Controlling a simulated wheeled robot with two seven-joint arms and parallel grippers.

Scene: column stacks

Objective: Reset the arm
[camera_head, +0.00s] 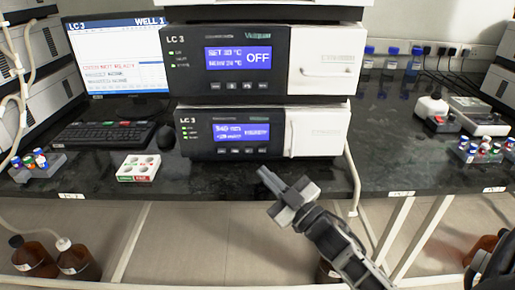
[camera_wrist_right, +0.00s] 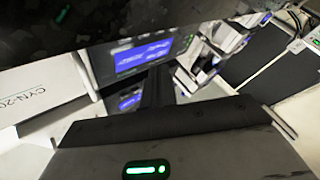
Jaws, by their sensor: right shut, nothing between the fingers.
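My right gripper (camera_head: 268,178) is in the lower middle of the head view, in front of the bench edge and below the stacked instruments. Its fingers are together and hold nothing. In the right wrist view the dark fingers (camera_wrist_right: 157,88) point away from the camera, with a blue instrument screen (camera_wrist_right: 145,55) beyond them. My right arm comes in from the lower right of the head view. My left gripper does not show.
Two stacked LC 3 instruments, upper (camera_head: 190,62) and lower (camera_head: 200,130), stand on the dark bench (camera_head: 250,180). Another vial rack (camera_head: 484,150) is right. Brown bottles (camera_head: 78,262) stand below.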

